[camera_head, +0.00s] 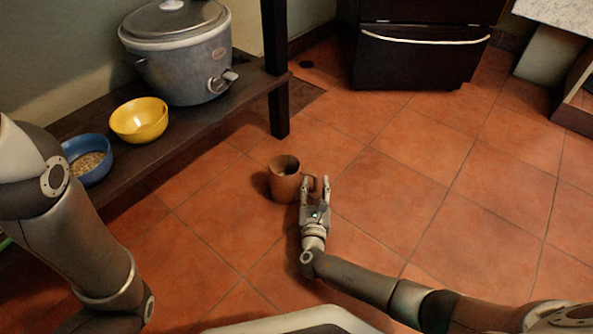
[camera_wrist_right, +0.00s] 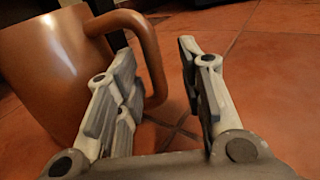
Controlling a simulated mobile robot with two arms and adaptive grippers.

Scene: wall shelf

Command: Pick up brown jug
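The brown jug (camera_head: 284,180) stands upright, seemingly on the tiled floor, with its handle on the right side. In the right wrist view the jug (camera_wrist_right: 50,75) fills the left side, and its handle curves down toward the space between my fingers. My right gripper (camera_head: 315,182) is open, just right of the jug at the handle. In the wrist view the gripper (camera_wrist_right: 157,60) has its left finger overlapping the handle and its right finger clear of it. I cannot tell whether a finger touches the handle. My left arm shows, but its gripper is out of view.
A dark wooden shelf (camera_head: 225,105) at the left holds a grey slow cooker (camera_head: 185,60), a yellow bowl (camera_head: 139,120) and a blue bowl (camera_head: 90,170) with grainy contents. Its dark post (camera_head: 277,70) stands behind the jug. A black appliance (camera_head: 415,55) is at the back.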

